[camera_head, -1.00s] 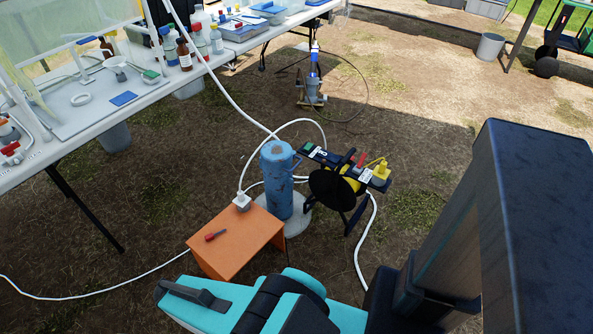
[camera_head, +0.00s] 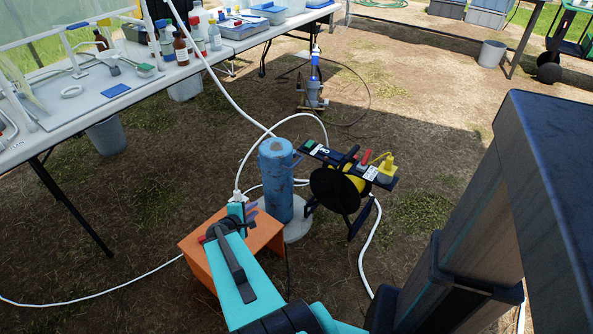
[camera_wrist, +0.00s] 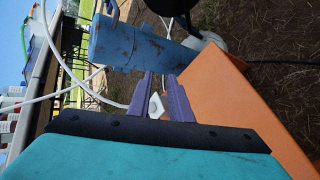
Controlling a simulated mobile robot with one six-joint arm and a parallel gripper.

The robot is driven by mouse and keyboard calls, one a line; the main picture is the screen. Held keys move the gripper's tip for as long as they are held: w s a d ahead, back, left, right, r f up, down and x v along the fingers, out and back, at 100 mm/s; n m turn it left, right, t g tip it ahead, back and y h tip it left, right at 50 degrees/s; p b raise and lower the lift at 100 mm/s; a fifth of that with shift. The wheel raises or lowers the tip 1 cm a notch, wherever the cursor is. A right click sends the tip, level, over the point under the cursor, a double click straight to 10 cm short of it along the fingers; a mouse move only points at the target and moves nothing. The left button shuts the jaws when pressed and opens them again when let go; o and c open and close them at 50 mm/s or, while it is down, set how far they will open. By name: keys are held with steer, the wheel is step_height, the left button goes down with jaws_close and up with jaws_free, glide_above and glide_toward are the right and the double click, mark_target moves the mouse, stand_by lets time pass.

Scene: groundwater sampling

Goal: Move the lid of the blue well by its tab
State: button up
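The blue well (camera_head: 277,190) is an upright, scuffed blue cylinder on a round pale base. Its lid (camera_head: 277,149) appears to be on top, and a small tab (camera_head: 297,161) appears at its right side. In the wrist view the well (camera_wrist: 140,48) lies sideways, its top end to the left, with the tab (camera_wrist: 112,9) near the upper edge. My gripper (camera_head: 250,211) is low, left of the well and above the orange box. In the wrist view its two purple fingers (camera_wrist: 166,84) are apart, with a white connector (camera_wrist: 157,106) visible between them. The fingers seem clear of the well.
An orange box (camera_head: 262,236) stands left of the well, with a white cable at its back corner. A cable reel (camera_head: 337,190) with a yellow plug stands close on the right. A table (camera_head: 60,142) with bottles is at the left.

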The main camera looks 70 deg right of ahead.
mark_target(295, 165)
steer(key=s+d+r+n+h+b, duration=0.1)
steer(key=s+d+b, duration=0.1)
steer(key=d, duration=0.3)
steer(key=s+d+r+n+h+b, duration=0.1)
steer(key=s+d+r+n+b, duration=0.1)
steer(key=d, duration=0.3)
steer(key=s+d+r+n+t+h+b, duration=0.1)
steer(key=s+d+r, duration=0.1)
steer(key=s+d, duration=0.2)
steer(key=shift+s+d+r+n+b, duration=0.15)
steer(key=shift+s+d+n+b, duration=0.15)
steer(key=shift+d+b, duration=0.1)
steer(key=shift+w+d+f+b, duration=0.1)
steer(key=shift+d+f+b, duration=0.4)
steer(key=shift+b, duration=1.35)
steer(key=d+b, duration=0.1)
steer(key=b, duration=0.4)
steer(key=shift+w+d+h, duration=0.1)
steer(key=shift+d+h, duration=0.2)
steer(key=shift+d, duration=0.1)
steer(key=shift+b+x, duration=1.15)
steer(key=shift+x, duration=4.3)
steer(key=shift+r, duration=0.1)
jaws_close()
